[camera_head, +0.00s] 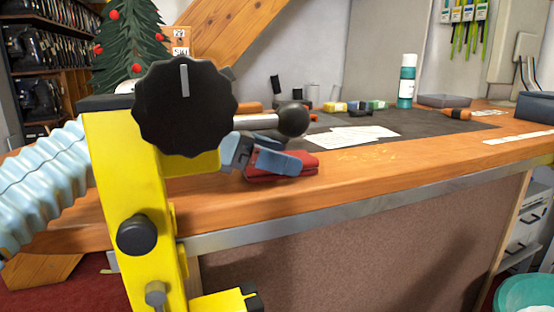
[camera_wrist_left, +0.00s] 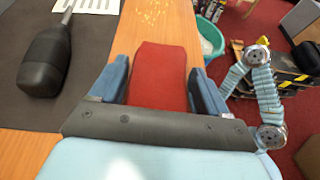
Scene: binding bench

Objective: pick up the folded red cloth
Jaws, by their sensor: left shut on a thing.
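The folded red cloth (camera_head: 268,179) lies at the front edge of the wooden bench, beside the dark mat. My left gripper (camera_head: 258,156) reaches it from the left, and its blue-grey fingers partly cover the cloth in the head view. In the left wrist view the red cloth (camera_wrist_left: 158,75) sits between the two blue fingers of the left gripper (camera_wrist_left: 160,84), one along each side. The gripper is shut on the cloth. The cloth's underside is hidden, and I cannot tell whether it is clear of the bench. My right gripper is not in view.
A tool with a rounded black end (camera_head: 293,119) lies just behind the gripper. White papers (camera_head: 352,136) lie on the dark mat (camera_head: 425,126). A teal bottle (camera_head: 406,82) stands at the back. The front strip of bench right of the cloth is mostly clear.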

